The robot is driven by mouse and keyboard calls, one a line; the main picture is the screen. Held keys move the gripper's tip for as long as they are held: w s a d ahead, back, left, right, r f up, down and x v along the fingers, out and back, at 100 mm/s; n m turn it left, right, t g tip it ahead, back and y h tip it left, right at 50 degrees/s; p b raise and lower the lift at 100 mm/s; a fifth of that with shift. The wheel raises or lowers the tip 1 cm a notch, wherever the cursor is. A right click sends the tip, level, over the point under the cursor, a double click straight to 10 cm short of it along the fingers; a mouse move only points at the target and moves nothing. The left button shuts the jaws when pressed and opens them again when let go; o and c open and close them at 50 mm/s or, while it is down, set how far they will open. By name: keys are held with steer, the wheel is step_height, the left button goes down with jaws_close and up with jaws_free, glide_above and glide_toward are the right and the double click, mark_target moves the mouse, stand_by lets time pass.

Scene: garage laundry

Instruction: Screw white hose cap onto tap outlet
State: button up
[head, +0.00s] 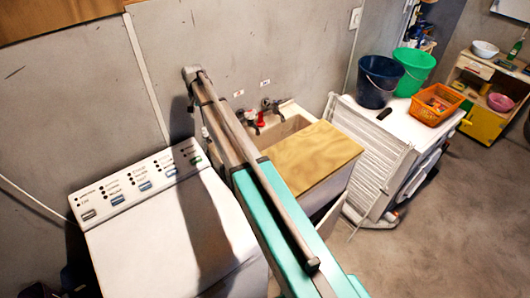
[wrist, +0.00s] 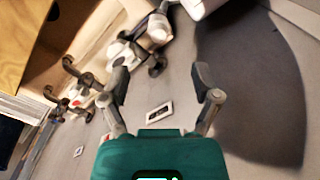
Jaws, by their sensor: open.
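In the wrist view my gripper (wrist: 160,82) is open, its two dark fingertips apart with only the grey wall between them. Dark tap fittings (wrist: 75,72) show at the left of that view, with a small red part (wrist: 76,101) by them. A round white piece (wrist: 125,52) sits among dark fittings above and left of my fingers; I cannot tell for sure that it is the hose cap. In the head view the wall taps (head: 266,104) stand above the sink, with a red piece (head: 260,119). My gripper is hidden by my arm there.
A white washing machine (head: 165,235) stands left of my arm. A wooden board (head: 312,157) covers part of the sink (head: 280,130). A drying rack (head: 370,155), blue bucket (head: 378,82), green bucket (head: 413,68) and orange basket (head: 436,103) are on the right. The floor at lower right is clear.

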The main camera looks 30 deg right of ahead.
mark_target(204, 128)
steer(key=s+d+f+m+b, duration=0.1)
steer(key=s+d+f+b, duration=0.1)
steer(key=s+d, duration=0.3)
steer(key=s+d+f+m+b, duration=0.2)
steer(key=s+d, duration=0.4)
steer(key=s, duration=0.6)
steer(key=s+d+f+m+b, duration=0.1)
steer(key=s+d+f+b, duration=0.3)
steer(key=s+d, duration=0.2)
steer(key=s, duration=0.2)
steer(key=shift+s+f, duration=0.2)
steer(key=shift+s, duration=0.15)
steer(key=shift+w, duration=0.2)
steer(key=shift+w+a+r+p, duration=0.6)
steer(key=shift+w+a, duration=2.25)
steer(key=shift+w, duration=1.35)
steer(key=shift+w+a+r+p, duration=0.6)
steer(key=shift+w+a, duration=2.2)
steer(key=shift+w, duration=1.45)
steer(key=shift+w+a+r+p, duration=0.45)
steer(key=shift+w+a+r, duration=0.25)
steer(key=shift+w+a, duration=2.85)
